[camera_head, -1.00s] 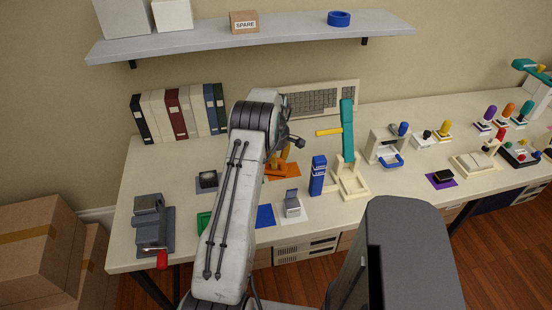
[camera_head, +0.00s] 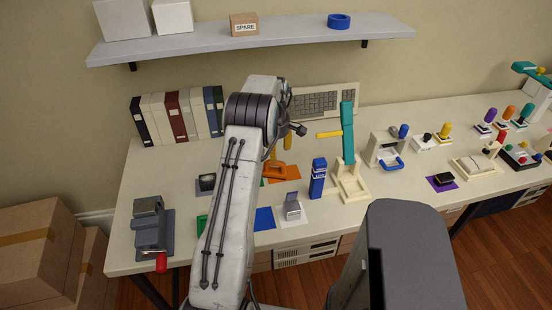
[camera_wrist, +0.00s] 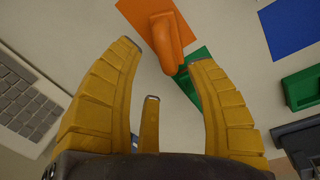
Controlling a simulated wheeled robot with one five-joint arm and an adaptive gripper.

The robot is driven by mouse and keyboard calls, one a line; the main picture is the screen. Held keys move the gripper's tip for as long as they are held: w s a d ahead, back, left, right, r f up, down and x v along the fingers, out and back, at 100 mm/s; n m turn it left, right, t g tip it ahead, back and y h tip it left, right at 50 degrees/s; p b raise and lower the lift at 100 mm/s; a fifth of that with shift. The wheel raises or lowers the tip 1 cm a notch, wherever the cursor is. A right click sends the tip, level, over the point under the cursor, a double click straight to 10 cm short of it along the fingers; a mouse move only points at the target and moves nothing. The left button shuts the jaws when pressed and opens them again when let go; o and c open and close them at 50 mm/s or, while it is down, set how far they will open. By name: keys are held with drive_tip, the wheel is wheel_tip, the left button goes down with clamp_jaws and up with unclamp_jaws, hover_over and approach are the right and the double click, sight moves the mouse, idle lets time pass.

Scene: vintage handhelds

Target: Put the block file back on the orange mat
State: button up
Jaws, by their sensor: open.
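An orange mat (camera_wrist: 133,12) lies on the table, partly covered by an orange handled piece (camera_wrist: 168,40). I cannot tell for sure whether this piece is the block file. It lies over the mat and reaches toward a green mat (camera_wrist: 205,75) beside it. In the head view the orange mat (camera_head: 284,174) shows just right of my arm. My gripper (camera_wrist: 168,65) has its yellow fingers spread, with nothing between them. It is above the table, close to the orange piece. In the head view my arm hides most of the gripper.
A blue mat (camera_head: 264,219) and a grey device (camera_head: 292,206) are in front. A blue box (camera_head: 318,178) and a cream stand with a teal lever (camera_head: 348,130) stand to the right. The keyboard (camera_head: 325,103) is behind. A grey vise-like tool (camera_head: 150,230) is at the left.

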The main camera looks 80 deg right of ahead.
sight(275, 164)
wheel_tip(275, 164, up, 6)
drive_tip(key=shift+a, duration=0.35)
drive_tip(key=shift+w, duration=0.1)
drive_tip(key=w+a+r, duration=0.4)
drive_tip(key=w+a, duration=0.2)
drive_tip(key=w, duration=0.3)
drive_tip(key=w+a+r, duration=0.5)
drive_tip(key=w, duration=0.4)
drive_tip(key=w+a+r+t, duration=0.1)
drive_tip(key=w+a+r, duration=0.2)
drive_tip(key=w+a, duration=0.35)
drive_tip(key=w+a+r+t, duration=0.1)
drive_tip(key=w+a+r, duration=0.15)
drive_tip(key=a, duration=1.85)
drive_tip(key=s+a+f+t, duration=0.1)
drive_tip(key=s+a, duration=0.4)
drive_tip(key=a, duration=0.4)
drive_tip(key=s+a+f+t+y, duration=0.1)
drive_tip(key=s+a+f, duration=0.1)
drive_tip(key=s+a, duration=0.3)
drive_tip(key=a, duration=0.4)
drive_tip(key=shift+a, duration=0.15)
